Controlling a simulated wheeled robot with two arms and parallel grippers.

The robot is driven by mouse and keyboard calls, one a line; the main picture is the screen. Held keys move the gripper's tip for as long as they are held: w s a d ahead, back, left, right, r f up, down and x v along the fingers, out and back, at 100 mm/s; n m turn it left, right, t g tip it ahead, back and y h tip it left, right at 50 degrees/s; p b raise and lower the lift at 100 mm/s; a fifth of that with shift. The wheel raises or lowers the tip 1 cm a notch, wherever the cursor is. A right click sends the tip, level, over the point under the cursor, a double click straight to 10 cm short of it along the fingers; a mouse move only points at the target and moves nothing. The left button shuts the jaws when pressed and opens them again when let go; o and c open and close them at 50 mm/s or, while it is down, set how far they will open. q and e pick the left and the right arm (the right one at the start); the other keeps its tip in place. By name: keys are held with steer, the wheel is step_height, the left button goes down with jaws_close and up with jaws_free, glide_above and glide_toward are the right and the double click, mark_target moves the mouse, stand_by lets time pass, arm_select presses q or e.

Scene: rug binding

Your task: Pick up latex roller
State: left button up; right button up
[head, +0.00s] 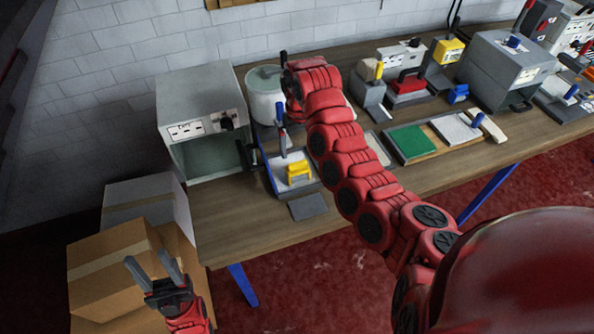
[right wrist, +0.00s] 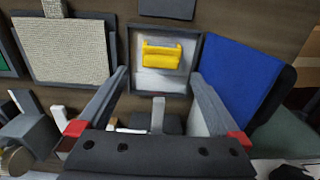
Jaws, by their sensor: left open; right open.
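The latex roller is a yellow piece (head: 299,171) lying in a shallow grey tray (head: 273,186) with a white inside, near the table's front edge. In the right wrist view the yellow roller (right wrist: 162,55) shows in the tray, ahead of and between the fingertips. My right gripper (right wrist: 160,78) is open and empty above the tray, apart from the roller. In the head view its fingers are hard to make out. My left gripper (head: 152,268) is open and empty, low at the left, in front of the cardboard boxes and away from the tray.
A grey oven-like box (head: 203,115) stands left of the tray, with a white pot (head: 264,97) behind. A dark plate (head: 308,206) lies in front. A green board (head: 409,142) and several tools lie right. Cardboard boxes (head: 112,265) stand left. The table's front left (head: 235,220) is clear.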

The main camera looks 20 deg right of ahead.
mark_target(298, 163)
step_height(298, 163, down, 7)
steer(key=shift+w+r+b, duration=0.1)
steer(key=shift+b, duration=0.85)
steer(key=shift+w+a+f+p, duration=0.1)
steer(key=shift+f+p, duration=0.15)
steer(key=shift+p, duration=0.3)
step_height(298, 163, down, 4)
steer(key=shift+r+p, duration=0.15)
steer(key=shift+p, duration=1.05)
steer(key=shift+w+a+f, duration=0.1)
steer(key=shift+w+f, duration=0.05)
steer(key=shift+f, duration=0.35)
steer(key=shift+c, duration=0.3)
steer(key=c, duration=1.3)
steer(key=shift+r, duration=0.1)
steer(key=shift+c, duration=0.2)
